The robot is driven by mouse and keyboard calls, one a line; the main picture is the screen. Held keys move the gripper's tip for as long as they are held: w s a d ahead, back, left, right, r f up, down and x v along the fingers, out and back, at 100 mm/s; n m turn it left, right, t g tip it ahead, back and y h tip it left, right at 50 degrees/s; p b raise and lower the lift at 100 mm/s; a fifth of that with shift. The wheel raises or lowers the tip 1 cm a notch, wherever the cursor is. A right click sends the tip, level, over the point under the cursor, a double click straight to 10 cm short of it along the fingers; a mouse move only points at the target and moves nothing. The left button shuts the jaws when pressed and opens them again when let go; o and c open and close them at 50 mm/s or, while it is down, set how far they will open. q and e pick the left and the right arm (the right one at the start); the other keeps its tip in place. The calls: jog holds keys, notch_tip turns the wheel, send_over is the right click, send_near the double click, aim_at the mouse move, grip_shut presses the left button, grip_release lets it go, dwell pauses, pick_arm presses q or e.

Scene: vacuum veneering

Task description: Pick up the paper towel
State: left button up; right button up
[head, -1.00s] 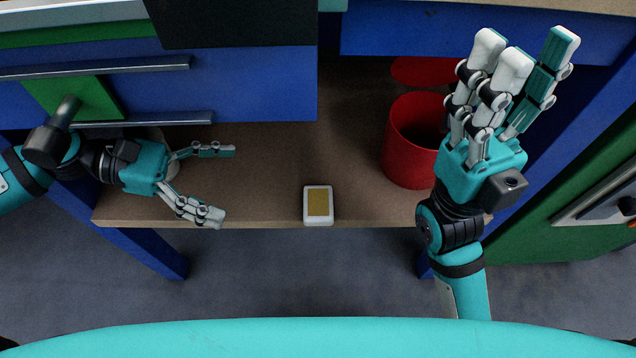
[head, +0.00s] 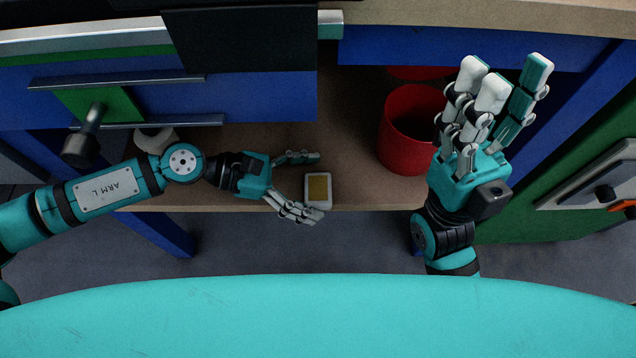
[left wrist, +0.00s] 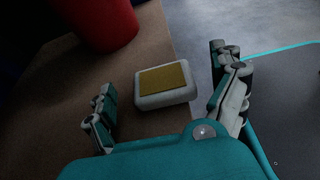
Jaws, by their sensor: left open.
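A small white block with a gold-brown top (head: 318,189) lies at the front edge of the wooden shelf. It also shows in the left wrist view (left wrist: 165,86). I cannot tell whether it is the paper towel. A pale rounded thing (head: 155,138), perhaps a roll, is partly hidden behind my left arm. My left gripper (head: 308,186) is open, with its fingers on either side of the block's left part in the head view. In the left wrist view (left wrist: 165,70) the block lies between the spread fingers, with gaps. My right gripper (head: 507,72) is open and empty, fingers pointing up the picture.
A red bin (head: 402,140) stands on the shelf (head: 355,150) to the right of the block, near my right gripper; it also shows in the left wrist view (left wrist: 100,22). Blue drawers with metal bars (head: 118,82) overhang the shelf. The shelf between block and bin is clear.

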pick_arm(q)
jog(key=shift+x, duration=1.35)
jog(key=c, duration=0.9)
